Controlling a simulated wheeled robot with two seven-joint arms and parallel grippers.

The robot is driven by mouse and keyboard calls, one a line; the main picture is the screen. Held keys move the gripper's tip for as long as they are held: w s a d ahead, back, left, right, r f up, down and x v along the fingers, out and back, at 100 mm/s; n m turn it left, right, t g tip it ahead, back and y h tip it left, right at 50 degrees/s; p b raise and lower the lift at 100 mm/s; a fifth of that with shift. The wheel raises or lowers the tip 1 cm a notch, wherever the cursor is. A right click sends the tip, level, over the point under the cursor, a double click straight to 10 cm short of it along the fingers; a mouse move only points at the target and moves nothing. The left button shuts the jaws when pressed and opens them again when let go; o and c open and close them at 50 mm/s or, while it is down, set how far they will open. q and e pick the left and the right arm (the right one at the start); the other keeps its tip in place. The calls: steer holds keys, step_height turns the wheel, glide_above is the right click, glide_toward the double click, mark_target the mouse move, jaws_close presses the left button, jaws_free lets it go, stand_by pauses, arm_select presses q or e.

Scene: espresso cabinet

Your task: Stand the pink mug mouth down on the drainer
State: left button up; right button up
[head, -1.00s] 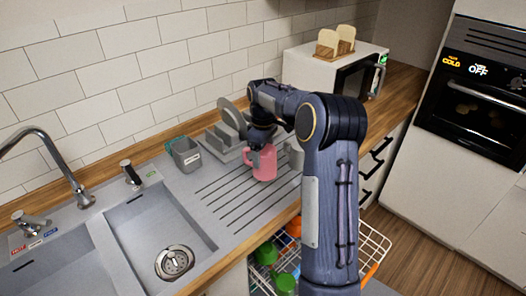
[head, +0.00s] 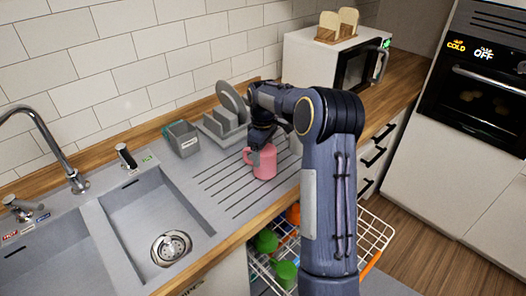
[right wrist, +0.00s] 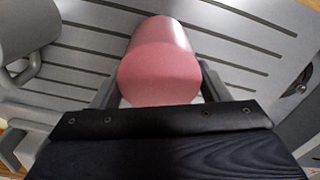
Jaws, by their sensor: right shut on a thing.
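The pink mug (head: 265,163) is over the ribbed drainer (head: 226,190), with its handle toward the left in the head view. My right gripper (head: 262,149) points down and is shut on the mug. In the right wrist view the mug's closed pink base (right wrist: 158,78) faces the camera between the two fingers, so its mouth points down, away from the wrist. The rim is hidden, and I cannot tell whether it touches the drainer. My left gripper is not in view.
A grey mug (right wrist: 28,28) stands near the pink one. A dish rack (head: 221,128) with plates and a grey caddy (head: 183,138) are behind the drainer. The sink basin (head: 150,205) is left. An open dishwasher basket (head: 345,235) lies below the counter edge.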

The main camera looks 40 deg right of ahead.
steer(key=shift+f, duration=0.4)
steer(key=o, duration=1.2)
steer(key=shift+o, duration=0.2)
steer(key=shift+r, duration=0.1)
step_height(320, 180, up, 8)
steer(key=shift+f+b, duration=0.15)
steer(key=shift+b, duration=0.3)
steer(key=s+a+r+m+t+y, duration=0.1)
steer(key=s+a+r+m+t, duration=0.1)
steer(key=s+a, duration=0.75)
steer(key=s+a+r+m+t+y, duration=0.25)
steer(key=s+a, duration=0.45)
steer(key=s, duration=0.5)
steer(key=s+a+f+m+t, duration=0.1)
steer(key=s+a+f+m, duration=0.1)
steer(key=s+a+f, duration=0.3)
steer(key=s+a, duration=0.1)
steer(key=s, duration=0.1)
steer(key=shift+s+a, duration=0.2)
steer(key=shift+s, duration=0.1)
